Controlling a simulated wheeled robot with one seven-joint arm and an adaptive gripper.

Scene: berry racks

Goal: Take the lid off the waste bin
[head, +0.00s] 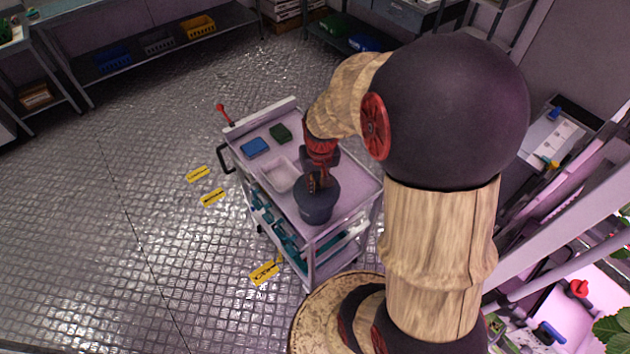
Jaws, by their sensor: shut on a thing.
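The dark grey waste bin (317,212) stands on the top shelf of a white trolley, near its front right corner. Its dark lid (326,196) shows at the bin's top, partly covered by my gripper. My gripper (318,186) points down over the bin from above and is shut on the lid. Whether the lid sits on the bin or is slightly lifted cannot be told from this view. My arm hides the right side of the scene.
The trolley (345,203) also carries a white tray (281,174), a blue sponge or cloth (255,147) and a green one (280,133). Yellow floor labels (264,272) lie left of the trolley. Shelves with coloured crates (197,27) line the back.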

